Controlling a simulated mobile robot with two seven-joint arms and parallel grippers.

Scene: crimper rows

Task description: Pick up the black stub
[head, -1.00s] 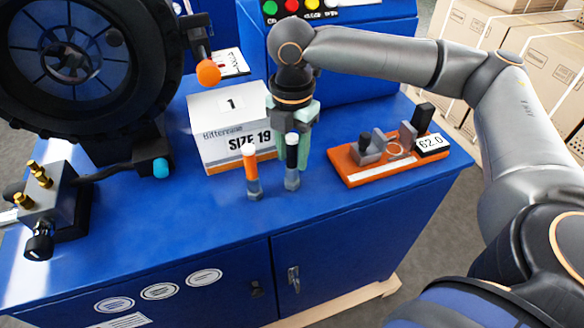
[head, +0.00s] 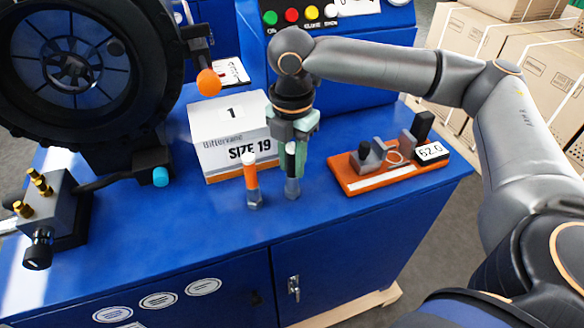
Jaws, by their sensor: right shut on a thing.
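The black stub (head: 291,172) stands upright on the blue bench top, with a black sleeve, a white tip and a grey metal lower end. My right gripper (head: 292,150) comes down on it from above, its pale green fingers shut around the upper part and hiding some of it. The stub's lower end is at or very near the bench; I cannot tell if there is a gap. My left gripper is not in view.
An orange stub (head: 251,182) stands close to the left. A white SIZE 19 box (head: 230,140) is just behind. An orange gauge base (head: 372,180) lies to the right. A valve block (head: 50,215) and a large black wheel (head: 75,65) are left. The bench front is clear.

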